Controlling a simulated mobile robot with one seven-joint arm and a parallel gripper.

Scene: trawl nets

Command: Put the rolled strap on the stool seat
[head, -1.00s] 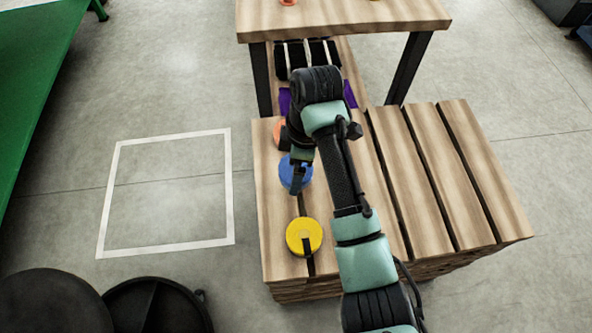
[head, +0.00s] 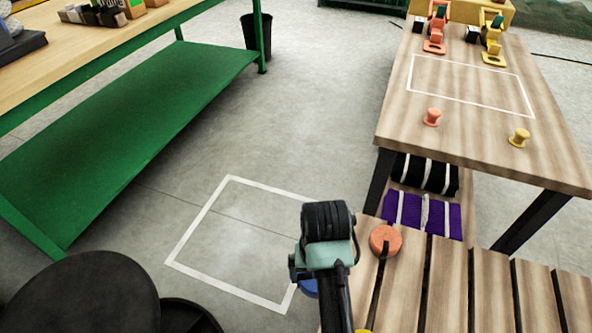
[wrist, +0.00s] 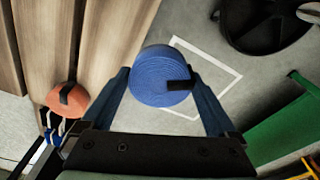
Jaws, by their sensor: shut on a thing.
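The rolled strap in my grip is a blue coil (wrist: 160,78) with a dark end tab. My gripper (wrist: 163,85) is shut on it, one finger on each side. In the head view only a sliver of the blue strap (head: 309,288) shows, as my arm hides most of it and the fingers. The strap is at the left edge of the slatted wooden pallet, apparently over the floor. The stool seat (head: 80,305) is a black disc at the lower left of the head view, cut by the frame edge and well left of my gripper.
An orange rolled strap (head: 386,240) lies on the pallet (head: 446,290). A white floor square (head: 200,219) lies between the green bench shelf (head: 120,140) and the pallet. A dark round base (head: 188,316) is beside the seat. A wooden table (head: 455,125) stands at right.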

